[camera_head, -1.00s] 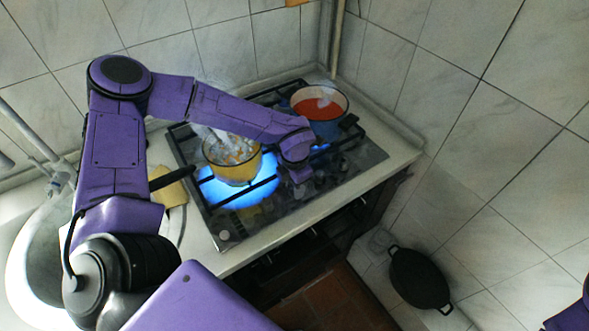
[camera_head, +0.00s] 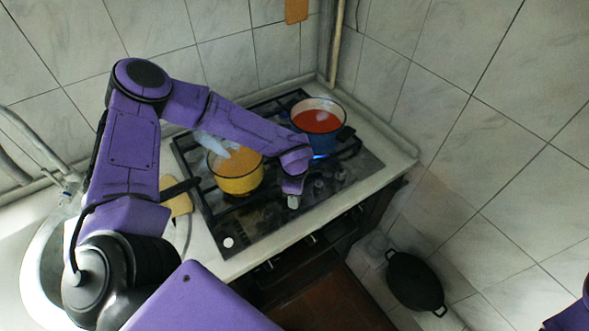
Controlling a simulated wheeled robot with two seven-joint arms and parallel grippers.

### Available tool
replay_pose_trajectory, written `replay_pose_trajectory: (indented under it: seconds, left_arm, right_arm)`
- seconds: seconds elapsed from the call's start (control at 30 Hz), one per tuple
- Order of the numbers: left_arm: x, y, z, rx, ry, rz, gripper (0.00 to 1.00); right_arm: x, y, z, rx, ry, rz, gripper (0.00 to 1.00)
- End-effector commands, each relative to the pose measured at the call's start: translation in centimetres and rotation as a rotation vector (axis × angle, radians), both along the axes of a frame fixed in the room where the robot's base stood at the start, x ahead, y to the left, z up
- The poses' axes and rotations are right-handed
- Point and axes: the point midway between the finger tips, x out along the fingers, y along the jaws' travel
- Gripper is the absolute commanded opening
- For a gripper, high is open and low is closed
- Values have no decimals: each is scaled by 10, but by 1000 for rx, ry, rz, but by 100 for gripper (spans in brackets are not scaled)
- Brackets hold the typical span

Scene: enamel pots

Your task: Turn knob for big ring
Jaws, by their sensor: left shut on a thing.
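My left arm reaches in over the gas hob (camera_head: 205,212), and its gripper (camera_head: 293,200) points down at the front right part of the hob top. It is shut on a small pale knob there; the fingertips are small and partly hidden by the wrist. A yellow pot (camera_head: 238,184) with yellow-orange contents stands on the big ring at the front left, with no flame visible under it. A blue pot (camera_head: 318,140) with red contents stands at the back right, with a small blue glow below it. My right gripper is not in view.
More knobs (camera_head: 318,187) sit just right of my gripper, and a pale round knob (camera_head: 228,242) is at the hob's front left corner. A yellow sponge-like thing (camera_head: 178,199) lies left of the hob by the sink (camera_head: 45,260). A black pan (camera_head: 415,282) is low at right.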

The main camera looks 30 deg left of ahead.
Motion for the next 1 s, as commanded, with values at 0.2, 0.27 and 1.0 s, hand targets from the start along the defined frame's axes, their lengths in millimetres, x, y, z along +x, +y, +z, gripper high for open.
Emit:
replay_pose_trajectory:
  seconds: [0.2, 0.27, 1.0]
  left_arm:
    - [1, 0, 1, 0, -3, -38, 6]
    - [1, 0, 1, 0, -3, -42, 6]
    - [1, 0, 1, 0, -2, -43, 63]
  right_arm:
    - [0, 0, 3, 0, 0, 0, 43]
    - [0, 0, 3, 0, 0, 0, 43]
    - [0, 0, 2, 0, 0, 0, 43]
